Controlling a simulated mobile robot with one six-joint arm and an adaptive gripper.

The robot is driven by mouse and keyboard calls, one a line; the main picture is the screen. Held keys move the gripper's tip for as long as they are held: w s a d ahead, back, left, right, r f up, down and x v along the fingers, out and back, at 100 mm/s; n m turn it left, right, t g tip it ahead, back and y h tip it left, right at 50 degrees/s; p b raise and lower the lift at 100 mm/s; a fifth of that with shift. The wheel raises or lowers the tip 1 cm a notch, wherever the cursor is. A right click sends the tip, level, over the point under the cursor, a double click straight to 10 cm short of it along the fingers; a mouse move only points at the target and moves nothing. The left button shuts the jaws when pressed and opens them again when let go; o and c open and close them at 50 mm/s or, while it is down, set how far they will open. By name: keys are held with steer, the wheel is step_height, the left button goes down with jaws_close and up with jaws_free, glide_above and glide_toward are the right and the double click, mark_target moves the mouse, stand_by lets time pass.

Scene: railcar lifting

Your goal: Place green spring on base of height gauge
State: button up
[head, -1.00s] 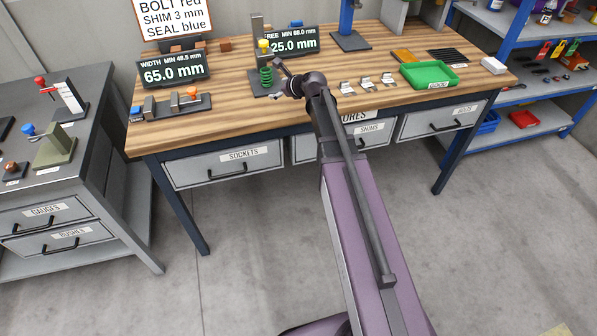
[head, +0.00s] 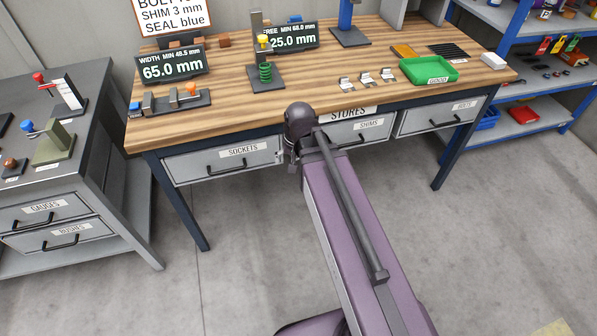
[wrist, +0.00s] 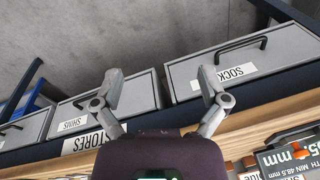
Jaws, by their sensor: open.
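The green spring (head: 265,74) stands upright on the dark base (head: 268,85) of the height gauge, in front of the gauge's grey post (head: 257,22) and below its yellow knob (head: 263,40). In the wrist view my gripper (wrist: 165,82) is open, with nothing between its fingers, and faces the drawer fronts. In the head view the end of my arm is at the bench's front edge, well clear of the spring. The fingers are mostly hidden there.
A display reading 25.0 mm (head: 288,38) stands behind the gauge. A width gauge (head: 178,101) sits to the left, a green tray (head: 429,71) to the right. Drawers (head: 226,158) line the bench front. The wooden top in front of the gauge is clear.

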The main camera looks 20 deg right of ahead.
steer(key=s+n, duration=0.2)
steer(key=s, duration=0.1)
steer(key=s+d+n+g+h, duration=0.1)
steer(key=shift+s+f, duration=0.1)
steer(key=shift+s, duration=0.15)
